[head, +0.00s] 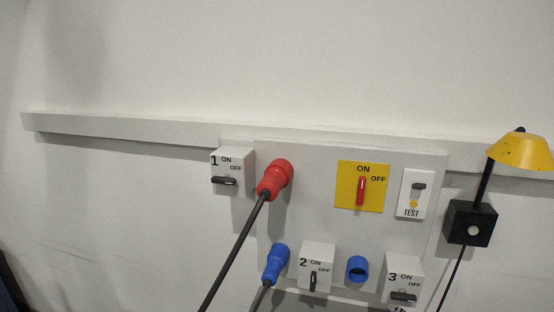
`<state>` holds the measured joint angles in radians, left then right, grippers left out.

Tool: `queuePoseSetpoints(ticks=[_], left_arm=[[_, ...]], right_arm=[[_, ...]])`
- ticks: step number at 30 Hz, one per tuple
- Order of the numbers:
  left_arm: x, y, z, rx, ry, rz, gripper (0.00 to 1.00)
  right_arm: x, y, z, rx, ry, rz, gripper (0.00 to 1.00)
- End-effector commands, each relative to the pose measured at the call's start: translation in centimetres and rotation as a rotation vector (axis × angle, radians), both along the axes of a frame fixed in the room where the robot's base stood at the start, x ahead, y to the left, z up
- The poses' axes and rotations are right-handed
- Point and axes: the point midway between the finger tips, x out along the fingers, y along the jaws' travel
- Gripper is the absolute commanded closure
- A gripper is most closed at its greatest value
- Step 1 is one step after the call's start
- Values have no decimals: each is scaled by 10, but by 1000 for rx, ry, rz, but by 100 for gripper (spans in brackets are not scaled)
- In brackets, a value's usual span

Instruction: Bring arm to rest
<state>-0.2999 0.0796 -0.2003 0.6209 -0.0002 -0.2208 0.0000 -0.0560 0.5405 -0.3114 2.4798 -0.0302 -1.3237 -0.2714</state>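Neither of my grippers shows in the head view, and I cannot make out either arm. A light grey panel (320,165) is fixed to the wall. On it, a yellow switch plate (349,202) has its red handle (360,191) upright, towards ON. Switch box 1 (243,160) has its black handle lying level. Switch box 2 (325,255) has its handle upright. Switch box 3 (413,272) has its handle lying level.
A red plug (275,180) and a blue plug (276,262) sit at the panel with dark cables hanging down. A blue socket (357,269) is empty. A white TEST unit (414,194) and a yellow-shaded lamp (521,153) are at right. A rail (130,128) crosses the bare wall.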

Motion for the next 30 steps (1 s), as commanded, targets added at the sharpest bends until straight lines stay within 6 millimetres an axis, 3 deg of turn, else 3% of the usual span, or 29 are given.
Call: queuePoseSetpoints(ticks=[1, 6, 12, 16, 26, 30], left_arm=[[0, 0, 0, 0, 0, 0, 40], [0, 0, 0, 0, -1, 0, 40], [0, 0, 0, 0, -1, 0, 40], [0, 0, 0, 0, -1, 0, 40], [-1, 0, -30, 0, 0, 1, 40], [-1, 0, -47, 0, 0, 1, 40]], right_arm=[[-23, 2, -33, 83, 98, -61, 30], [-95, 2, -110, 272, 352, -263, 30], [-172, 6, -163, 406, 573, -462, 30], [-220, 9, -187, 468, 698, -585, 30], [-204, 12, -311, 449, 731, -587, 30], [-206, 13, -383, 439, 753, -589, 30]])
